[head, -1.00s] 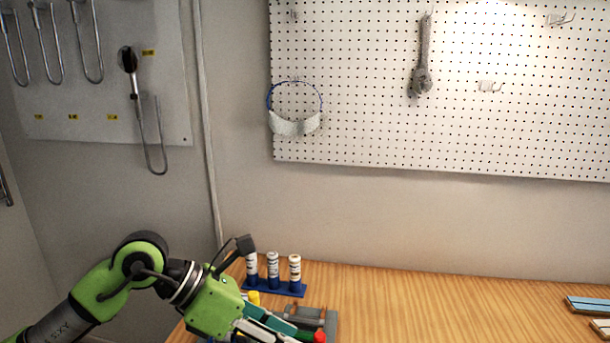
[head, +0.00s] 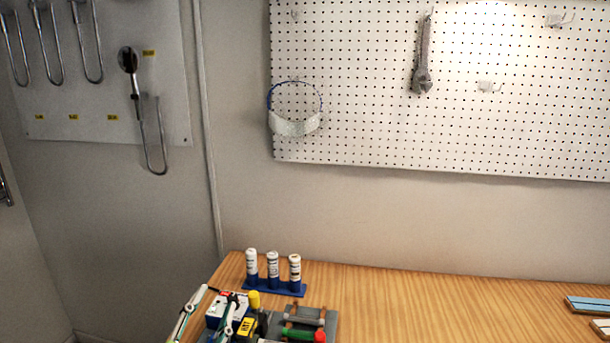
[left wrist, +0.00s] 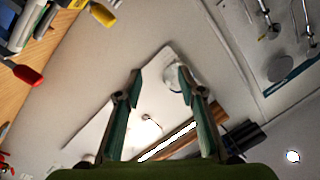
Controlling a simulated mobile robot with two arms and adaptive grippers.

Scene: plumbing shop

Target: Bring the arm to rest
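My left gripper (head: 217,293) points upward at the bottom of the head view, over the left end of the workbench. Its two fingers stand apart. The left wrist view also shows the gripper (left wrist: 159,78), with its teal fingers spread and nothing between them, facing the wall and ceiling. The rest of the left arm lies below the head view's edge. My right gripper is in neither view.
The wooden workbench (head: 430,300) is clear in the middle. On its left stand several goods: a blue rack (head: 273,289) with three white-capped tubes, a boxed item (head: 236,303) and a grey tray (head: 331,327). A pegboard (head: 370,110) hangs behind.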

